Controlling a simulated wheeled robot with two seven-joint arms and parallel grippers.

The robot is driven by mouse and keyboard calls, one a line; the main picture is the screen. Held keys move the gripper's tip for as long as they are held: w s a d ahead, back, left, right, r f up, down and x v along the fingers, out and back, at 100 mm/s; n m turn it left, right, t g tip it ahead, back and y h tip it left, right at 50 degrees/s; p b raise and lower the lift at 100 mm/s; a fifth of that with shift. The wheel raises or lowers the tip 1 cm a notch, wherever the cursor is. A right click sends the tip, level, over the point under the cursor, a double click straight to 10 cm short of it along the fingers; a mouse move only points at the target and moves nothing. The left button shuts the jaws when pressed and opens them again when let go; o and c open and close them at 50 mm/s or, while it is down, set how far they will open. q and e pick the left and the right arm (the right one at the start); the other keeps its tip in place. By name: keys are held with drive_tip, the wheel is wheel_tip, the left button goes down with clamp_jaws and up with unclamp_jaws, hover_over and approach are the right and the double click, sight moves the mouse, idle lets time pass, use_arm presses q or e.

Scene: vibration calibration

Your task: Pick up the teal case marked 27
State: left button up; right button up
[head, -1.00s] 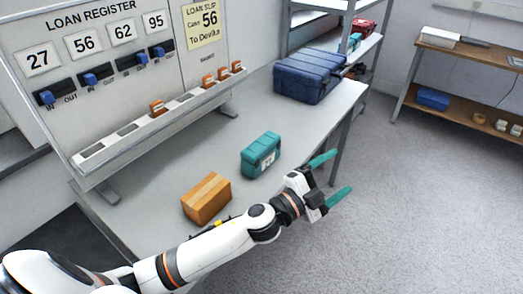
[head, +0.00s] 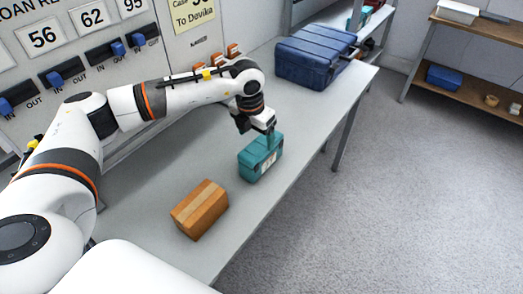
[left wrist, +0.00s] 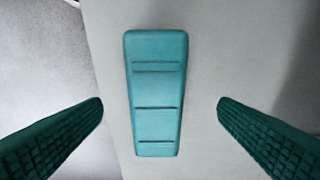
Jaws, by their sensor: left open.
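My left gripper (head: 268,137) is over the case, pointing down, with a teal finger overlapping the case's top in the head view. In the left wrist view the case (left wrist: 156,95) lies between the two spread, ribbed fingers, with a gap on each side. My left gripper (left wrist: 160,108) is open and empty. My right gripper is not in view.
An orange-brown box (head: 200,209) sits left of the case on the table. A large blue case (head: 315,57) stands at the far end. The register board (head: 75,50) with blue sliders rises behind my arm. Grey floor (head: 420,200) lies right of the table.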

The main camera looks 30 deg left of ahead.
sight(259, 144)
use_arm(q)
drive_tip(key=f, duration=0.3)
drive_tip(key=shift+w+d+f+p, duration=0.1)
drive_tip(key=shift+w+f+p, duration=0.2)
drive_tip(key=shift+w+f, duration=0.1)
drive_tip(key=shift+w+d+f, duration=0.1)
drive_tip(key=shift+f, duration=0.4)
drive_tip(key=f, duration=0.1)
drive_tip(key=w+f+p, duration=0.1)
drive_tip(key=f, duration=0.1)
drive_tip(key=shift+d+f, duration=0.2)
drive_tip(key=shift+f, duration=0.05)
drive_tip(key=shift+w+f+p, duration=0.1)
drive_tip(key=shift+f+p, duration=0.2)
drive_tip(key=shift+f, duration=0.15)
drive_tip(key=shift+c, duration=0.2)
drive_tip(key=shift+r, duration=0.1)
drive_tip(key=c, duration=1.3)
